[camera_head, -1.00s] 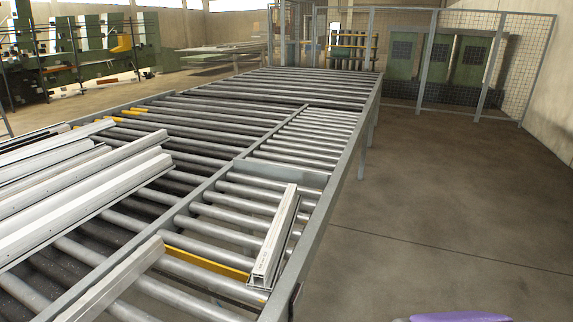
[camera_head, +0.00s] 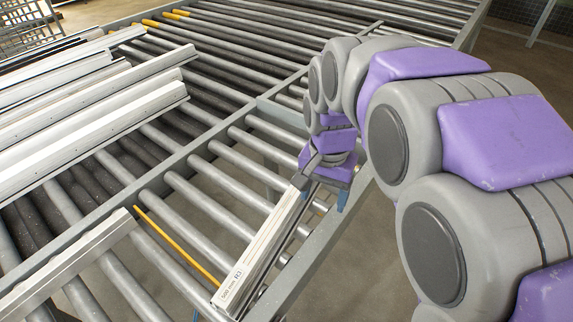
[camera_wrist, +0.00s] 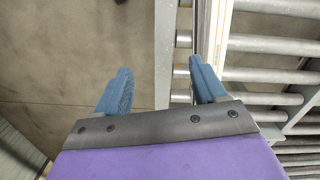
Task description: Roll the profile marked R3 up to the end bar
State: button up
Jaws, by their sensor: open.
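The profile marked R3 (camera_head: 262,250) is a long pale bar with a printed label at its near end; the small label reads roughly "500 mm R3". It lies on the rollers along the right side rail. My gripper (camera_wrist: 160,85) is open, with blue fingers apart. In the head view my gripper (camera_head: 325,195) is at the profile's far end, which it partly hides. In the wrist view the profile (camera_wrist: 213,35) runs up beside the right finger, and the left finger is over the floor. A grey cross bar (camera_head: 282,118), likely the end bar, lies beyond the profile.
Several long pale profiles (camera_head: 90,130) lie on the left lane. A thin yellow strip (camera_head: 178,247) lies between the rollers. Rollers (camera_head: 215,185) left of R3 are bare. Floor is open right of the side rail (camera_head: 312,250).

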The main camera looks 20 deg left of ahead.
send_over(279, 211)
jog(key=shift+m, duration=0.3)
jog(key=f, duration=0.4)
jog(key=f+b, duration=0.1)
jog(key=f, duration=0.7)
jog(key=shift+s+a+f+b, duration=0.1)
jog(key=shift+a+f+b, duration=0.25)
jog(key=shift+a, duration=0.05)
jog(key=f, duration=0.1)
jog(key=d+f, duration=0.1)
jog(key=f, duration=0.1)
jog(key=d+f, duration=0.1)
jog(key=shift+f+b, duration=0.35)
jog(key=shift+a+f, duration=0.25)
jog(key=shift+a, duration=0.55)
jog(key=shift+c, duration=0.6)
jog(key=shift+d+r, duration=0.1)
jog(key=shift+d, duration=0.55)
jog(key=c, duration=0.6)
jog(key=shift+a, duration=0.45)
grip_shut()
